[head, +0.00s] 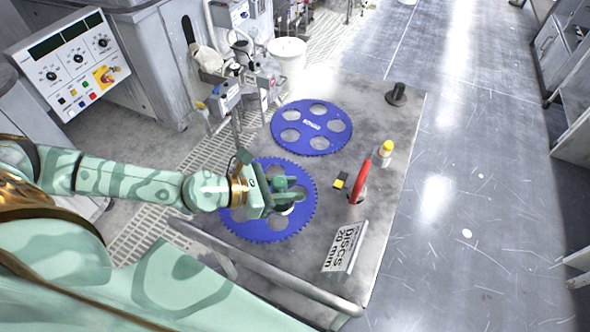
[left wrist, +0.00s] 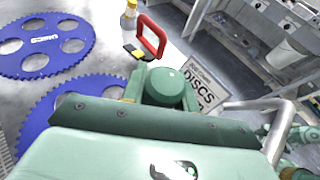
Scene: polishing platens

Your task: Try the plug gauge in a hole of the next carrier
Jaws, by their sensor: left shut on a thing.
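My left gripper (head: 290,196) is shut over the right part of the near blue toothed carrier (head: 240,229), which lies flat on the table. The near carrier also shows in the left wrist view (left wrist: 38,127). A second blue carrier (head: 313,143) with several round holes lies farther back, also in the left wrist view (left wrist: 68,57).
On the table (head: 385,225), right of the near carrier, stand a red handle (head: 361,181), a small black-and-yellow block (head: 341,181), a yellow-capped bottle (head: 386,151) and a discs sign (head: 344,248). A dark post (head: 396,95) stands at the far right corner.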

